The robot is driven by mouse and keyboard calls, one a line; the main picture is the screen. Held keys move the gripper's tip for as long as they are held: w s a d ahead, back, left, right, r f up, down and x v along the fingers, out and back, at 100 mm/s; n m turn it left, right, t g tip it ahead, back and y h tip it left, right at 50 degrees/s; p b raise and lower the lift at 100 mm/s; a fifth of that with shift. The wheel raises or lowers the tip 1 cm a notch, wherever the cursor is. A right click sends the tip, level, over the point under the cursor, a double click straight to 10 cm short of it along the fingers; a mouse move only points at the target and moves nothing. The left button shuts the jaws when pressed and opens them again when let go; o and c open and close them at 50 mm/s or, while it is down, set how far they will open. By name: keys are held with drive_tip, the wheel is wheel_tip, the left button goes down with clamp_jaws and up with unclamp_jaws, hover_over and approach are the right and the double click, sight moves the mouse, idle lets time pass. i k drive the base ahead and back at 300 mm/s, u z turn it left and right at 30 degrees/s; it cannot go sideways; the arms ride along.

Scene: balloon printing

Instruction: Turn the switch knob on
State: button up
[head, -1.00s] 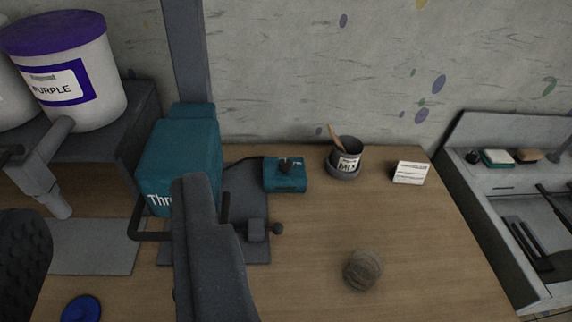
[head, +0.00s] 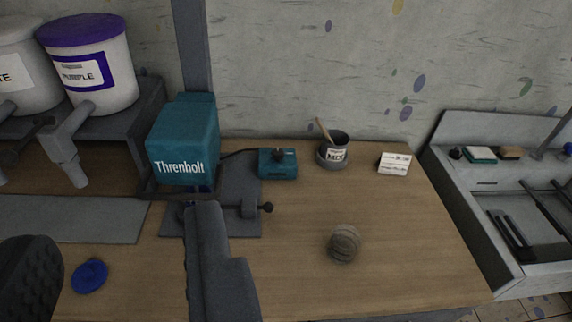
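The switch box (head: 278,170) is a small teal box on the wooden table, near the wall and right of the press. Its black knob (head: 278,153) stands on top; its exact setting is too small to read. My gripper (head: 118,225) shows as two dark fingers at the lower left and lower middle, wide apart with nothing between them. The right finger is nearer the switch box but lies in front of and below it in the picture, apart from it.
A teal press head marked Threnholt (head: 183,145) stands on a grey column, left of the switch. Purple bucket (head: 92,70) at left.

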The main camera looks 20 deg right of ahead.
sight(278, 154)
drive_tip(key=z, duration=0.35)
drive_tip(key=i, duration=1.15)
drive_tip(key=u, duration=0.25)
